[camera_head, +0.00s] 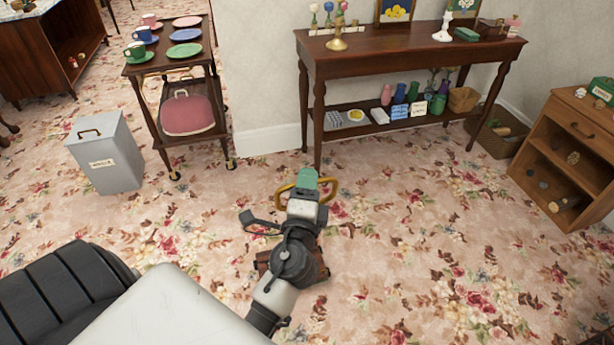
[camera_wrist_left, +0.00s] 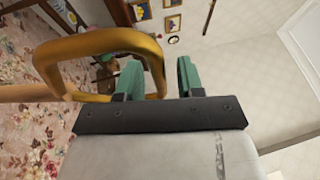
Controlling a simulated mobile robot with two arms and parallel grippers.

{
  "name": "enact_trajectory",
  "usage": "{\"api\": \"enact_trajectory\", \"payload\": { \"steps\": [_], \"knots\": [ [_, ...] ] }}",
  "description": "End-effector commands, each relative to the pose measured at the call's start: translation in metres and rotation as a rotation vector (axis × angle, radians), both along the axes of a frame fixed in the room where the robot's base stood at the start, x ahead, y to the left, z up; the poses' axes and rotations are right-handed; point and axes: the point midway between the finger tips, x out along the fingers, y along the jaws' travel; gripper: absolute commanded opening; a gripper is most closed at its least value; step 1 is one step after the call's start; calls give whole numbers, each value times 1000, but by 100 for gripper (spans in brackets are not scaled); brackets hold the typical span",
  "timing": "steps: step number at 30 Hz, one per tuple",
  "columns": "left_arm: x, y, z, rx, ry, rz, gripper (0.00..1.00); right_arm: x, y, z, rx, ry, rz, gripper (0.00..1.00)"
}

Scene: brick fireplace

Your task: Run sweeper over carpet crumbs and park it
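My left gripper (camera_head: 305,180) is low over the floral carpet in the head view. Its two green fingers (camera_wrist_left: 161,80) stand apart in the left wrist view. The sweeper's gold loop handle (camera_wrist_left: 95,42) is at the fingers, with one side of the loop between them and a gap to the right finger. A wooden pole (camera_wrist_left: 16,93) runs left from the loop. In the head view the loop (camera_head: 332,189) shows on both sides of the gripper. A reddish-brown body (camera_head: 318,264), apparently the sweeper's, is partly hidden under my arm. I cannot make out crumbs against the carpet pattern. My right gripper is not in view.
A grey lidded bin (camera_head: 104,150) and a wheeled cart (camera_head: 190,62) with cups and plates stand at left. A console table (camera_head: 410,50) with a loaded shelf stands behind the gripper. A wooden cabinet (camera_head: 565,150) is at right. The carpet at front right is open.

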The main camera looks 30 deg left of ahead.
Motion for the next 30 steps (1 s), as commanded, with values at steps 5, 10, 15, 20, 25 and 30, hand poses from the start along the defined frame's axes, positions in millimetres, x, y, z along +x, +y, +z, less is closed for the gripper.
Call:
{"api": "enact_trajectory", "payload": {
  "steps": [5,10,15,20,25,30],
  "knots": [
    [4,2,0,1,0,0,37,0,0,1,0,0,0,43],
    [3,2,0,0,0,0,36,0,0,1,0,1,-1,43],
    [3,2,0,0,0,0,10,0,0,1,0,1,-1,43],
    [3,2,0,0,1,0,0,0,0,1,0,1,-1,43],
    [3,2,0,0,1,0,0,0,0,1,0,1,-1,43],
    [8,8,1,0,-1,1,0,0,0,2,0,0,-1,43]
  ]
}}
